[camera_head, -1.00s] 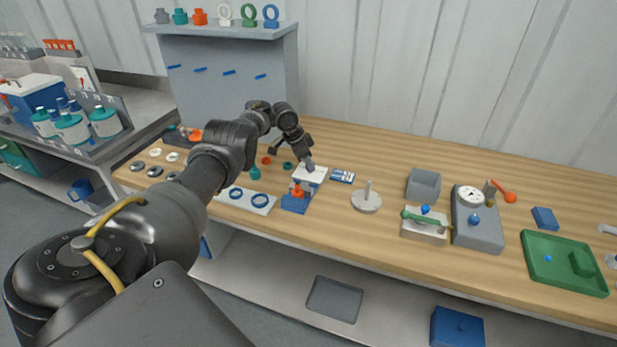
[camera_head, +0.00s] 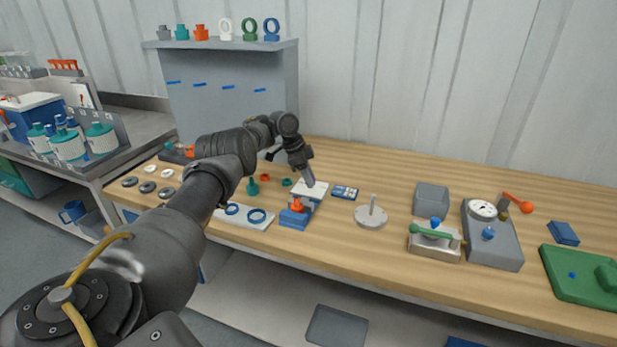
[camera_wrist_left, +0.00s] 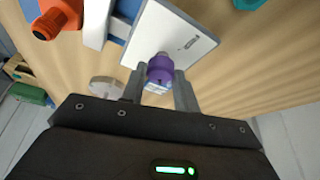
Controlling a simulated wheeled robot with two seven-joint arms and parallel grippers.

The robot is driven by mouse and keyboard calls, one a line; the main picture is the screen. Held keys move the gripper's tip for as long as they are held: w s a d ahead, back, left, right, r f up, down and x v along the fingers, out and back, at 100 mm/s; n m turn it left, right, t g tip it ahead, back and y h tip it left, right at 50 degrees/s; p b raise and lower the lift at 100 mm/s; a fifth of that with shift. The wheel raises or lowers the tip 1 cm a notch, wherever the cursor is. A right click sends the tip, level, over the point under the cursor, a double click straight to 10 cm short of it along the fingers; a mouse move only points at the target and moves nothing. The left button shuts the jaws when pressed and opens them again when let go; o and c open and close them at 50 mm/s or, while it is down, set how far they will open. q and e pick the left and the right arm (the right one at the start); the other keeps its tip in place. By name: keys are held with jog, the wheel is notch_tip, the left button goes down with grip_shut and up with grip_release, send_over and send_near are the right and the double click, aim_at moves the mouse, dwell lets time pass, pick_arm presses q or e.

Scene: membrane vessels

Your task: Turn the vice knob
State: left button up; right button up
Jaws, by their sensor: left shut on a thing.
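A blue vice (camera_head: 293,219) with an orange piece (camera_head: 296,206) on it stands near the front edge of the wooden bench, with a white plate (camera_head: 318,192) just behind it. My left gripper (camera_head: 309,182) reaches down over the white plate. In the left wrist view, a purple knob (camera_wrist_left: 160,67) sits between the two fingertips of my left gripper (camera_wrist_left: 160,78), which is shut on it, beside the white plate (camera_wrist_left: 178,38). The orange piece (camera_wrist_left: 57,18) shows at the upper left there. The knob is too hidden to make out in the head view. My right gripper is out of view.
A white strip with blue rings (camera_head: 243,215) lies left of the vice. A round grey base with a post (camera_head: 371,214) stands to the right, then a grey box (camera_head: 431,199) and a green tray (camera_head: 580,277). A grey shelf unit (camera_head: 218,85) rises behind.

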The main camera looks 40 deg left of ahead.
pick_arm(q)
jog(key=shift+f, duration=0.1)
jog(key=o, duration=1)
jog(key=shift+c, duration=0.2)
jog(key=shift+s+a+r, duration=0.1)
jog(key=shift+a+r, duration=0.1)
jog(key=shift+r, duration=0.4)
jog(key=v, duration=0.9)
jog(key=shift+s+r, duration=0.2)
jog(key=shift+r, duration=0.1)
jog(key=shift+a, duration=0.1)
